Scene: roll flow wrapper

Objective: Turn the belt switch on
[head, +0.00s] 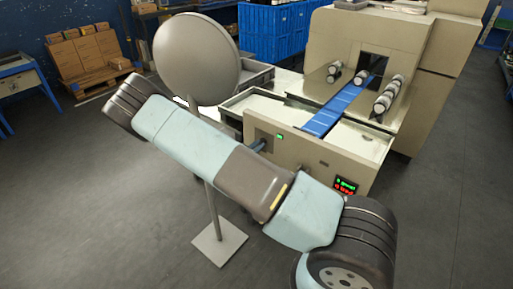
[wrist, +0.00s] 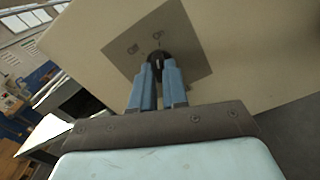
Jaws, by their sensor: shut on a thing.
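The belt switch is a dark round knob (wrist: 158,56) on a grey-brown plate (wrist: 185,50) in the wrist view. Two small labels on the plate read like "Off" and "On"; "On" is above the knob and "Off" is up and left of it. A pale mark shows on the knob, roughly upright in the picture, but the fingers partly cover it. My gripper (wrist: 158,72) has its two blue fingers closed on the knob. In the head view, my gripper (head: 258,145) is mostly hidden behind my arm, at the machine's front face.
The beige wrapper machine (head: 330,150) carries a blue belt (head: 338,105) with white rolls beside it. A green light (head: 280,136) and a display with green and red text (head: 346,187) show on its front. A large round disc on a stand (head: 196,58) is close to my arm.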

